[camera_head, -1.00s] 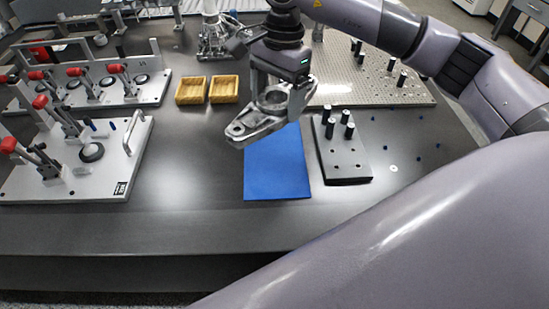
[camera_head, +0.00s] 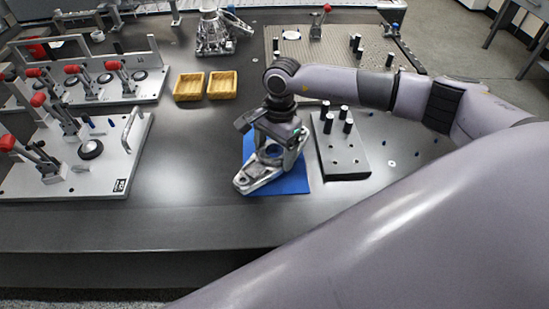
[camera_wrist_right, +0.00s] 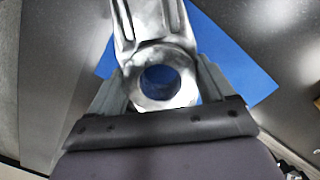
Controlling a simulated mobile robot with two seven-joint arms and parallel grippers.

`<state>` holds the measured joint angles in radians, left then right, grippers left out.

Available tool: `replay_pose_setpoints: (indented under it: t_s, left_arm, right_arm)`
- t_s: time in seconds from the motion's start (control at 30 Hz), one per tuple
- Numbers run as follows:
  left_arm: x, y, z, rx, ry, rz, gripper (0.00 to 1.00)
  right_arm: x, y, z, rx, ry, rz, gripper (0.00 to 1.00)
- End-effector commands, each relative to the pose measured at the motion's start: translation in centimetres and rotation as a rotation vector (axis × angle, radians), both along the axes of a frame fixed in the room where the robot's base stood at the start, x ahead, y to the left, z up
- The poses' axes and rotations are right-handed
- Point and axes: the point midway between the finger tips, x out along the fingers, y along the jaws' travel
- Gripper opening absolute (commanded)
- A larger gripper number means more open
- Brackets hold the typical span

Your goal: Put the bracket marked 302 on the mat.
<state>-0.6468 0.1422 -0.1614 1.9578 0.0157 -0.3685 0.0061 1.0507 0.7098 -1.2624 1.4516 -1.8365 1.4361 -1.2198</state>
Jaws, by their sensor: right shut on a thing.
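A grey metal bracket (camera_head: 258,178) with a round ring is in my right gripper (camera_head: 276,152), whose fingers are shut on it at the ring. The bracket also shows in the right wrist view (camera_wrist_right: 150,25), with my right gripper (camera_wrist_right: 160,88) on both sides of the ring. The blue mat (camera_head: 294,184) lies on the table under the bracket; it also shows in the right wrist view (camera_wrist_right: 235,70). The bracket is over the mat, its narrow end reaching past the mat's left edge. I cannot tell whether it touches the mat. No marking is readable. My left gripper is not in view.
A dark block with black pegs (camera_head: 342,158) stands close to the right of the mat. Fixture plates with red-handled clamps (camera_head: 110,165) fill the left side. Another metal bracket-like part (camera_head: 216,38) stands at the back.

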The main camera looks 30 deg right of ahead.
Motion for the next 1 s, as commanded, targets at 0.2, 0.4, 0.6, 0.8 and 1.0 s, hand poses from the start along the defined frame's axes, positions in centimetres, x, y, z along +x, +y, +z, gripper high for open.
replay_pose_setpoints:
  t_s: [0.2, 0.4, 0.6, 0.8, 1.0]
  left_arm:
    - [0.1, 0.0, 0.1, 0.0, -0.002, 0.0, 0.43]
    - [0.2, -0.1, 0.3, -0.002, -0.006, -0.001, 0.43]
    - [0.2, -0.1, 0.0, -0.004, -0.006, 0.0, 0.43]
    - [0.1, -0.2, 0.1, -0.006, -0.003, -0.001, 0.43]
    - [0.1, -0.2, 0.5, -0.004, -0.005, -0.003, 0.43]
  right_arm:
    - [0.0, 0.0, -3.0, 0.0, 0.0, 0.0, 0.29]
    - [0.0, 0.0, -3.2, 0.001, -0.002, 0.001, 0.29]
    - [0.0, 0.0, -3.7, -0.001, 0.0, 0.001, 0.85]
    - [0.0, 0.0, -3.6, -0.002, 0.002, 0.0, 1.0]
    - [0.0, -0.1, -2.9, -0.001, 0.0, 0.0, 1.0]
